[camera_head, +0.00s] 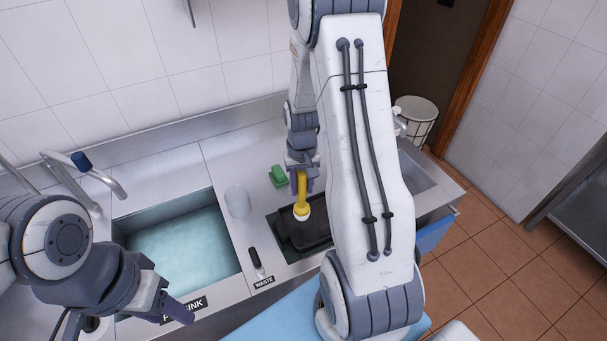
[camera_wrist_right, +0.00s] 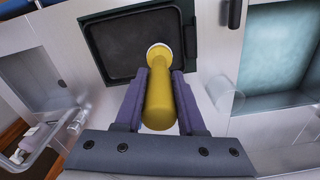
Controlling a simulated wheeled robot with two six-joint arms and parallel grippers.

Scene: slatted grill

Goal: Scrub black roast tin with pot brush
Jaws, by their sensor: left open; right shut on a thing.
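The black roast tin (camera_head: 312,232) lies in a dark recess of the steel counter, partly hidden by my right arm in the head view. In the right wrist view the tin (camera_wrist_right: 115,47) shows its flat dark inside. My right gripper (camera_head: 304,180) is shut on the yellow pot brush (camera_head: 301,197), which points down with its pale head at the tin. In the wrist view the brush (camera_wrist_right: 159,90) sits between both fingers, its head over the tin's edge; contact cannot be told. My left gripper (camera_head: 178,312) is open and empty near the sink's front edge.
A sink (camera_head: 185,250) with bluish water lies left of the tin, with a tap (camera_head: 95,180) behind it. A clear cup (camera_head: 238,201), a green sponge-like block (camera_head: 278,176) and a black-handled tool (camera_head: 255,260) are on the counter. A white bin (camera_head: 416,118) stands at the back right.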

